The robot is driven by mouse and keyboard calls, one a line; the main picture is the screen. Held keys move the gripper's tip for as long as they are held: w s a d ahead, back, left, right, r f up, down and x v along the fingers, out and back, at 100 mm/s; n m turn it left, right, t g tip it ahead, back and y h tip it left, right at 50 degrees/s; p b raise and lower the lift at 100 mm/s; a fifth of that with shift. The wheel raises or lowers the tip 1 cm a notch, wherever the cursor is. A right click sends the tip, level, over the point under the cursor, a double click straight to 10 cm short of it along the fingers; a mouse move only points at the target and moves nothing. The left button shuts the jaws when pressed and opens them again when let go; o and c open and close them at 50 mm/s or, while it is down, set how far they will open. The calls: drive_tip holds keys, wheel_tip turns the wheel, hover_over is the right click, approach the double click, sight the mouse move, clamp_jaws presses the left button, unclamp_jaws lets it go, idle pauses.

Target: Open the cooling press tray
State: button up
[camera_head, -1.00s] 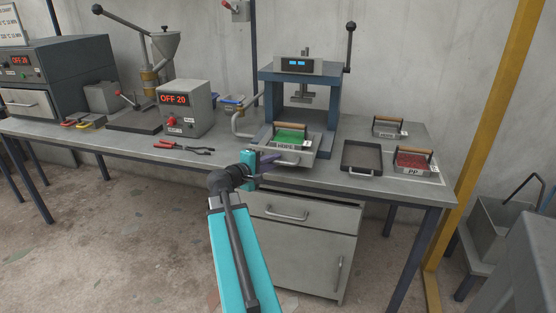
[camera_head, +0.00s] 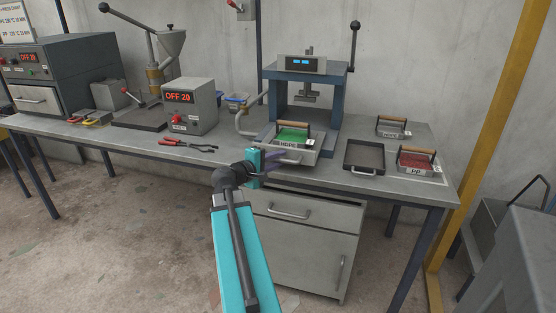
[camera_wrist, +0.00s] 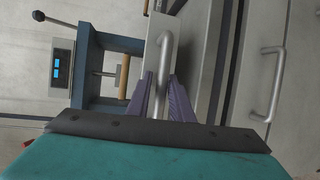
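The cooling press (camera_head: 276,100) is a blue frame with a lit display at the back of the bench. Its grey tray (camera_head: 303,157) lies at the press's front, with a bar handle (camera_wrist: 164,62) facing me. A small pan of green HDPE (camera_head: 293,136) with a wooden grip sits on the tray. My gripper (camera_head: 274,161) is at the tray's front edge. In the wrist view my gripper (camera_wrist: 162,92) has its purple fingers apart, one on each side of the handle. Whether either finger touches the bar is unclear.
A drawer handle (camera_wrist: 274,85) sits below the bench top, to the right in the wrist view. An empty dark tray (camera_head: 364,157) and a red PP pan (camera_head: 415,161) stand right of the press. Red-handled pliers (camera_head: 188,144) lie to the left.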

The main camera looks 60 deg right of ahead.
drive_tip(key=v, duration=0.6)
drive_tip(key=shift+s+f, duration=0.1)
drive_tip(key=shift+f+b, duration=0.1)
drive_tip(key=shift+b, duration=0.6)
drive_tip(key=b+v, duration=0.7)
drive_tip(key=b, duration=0.4)
drive_tip(key=shift+a+r, duration=0.3)
drive_tip(key=shift+a, duration=0.05)
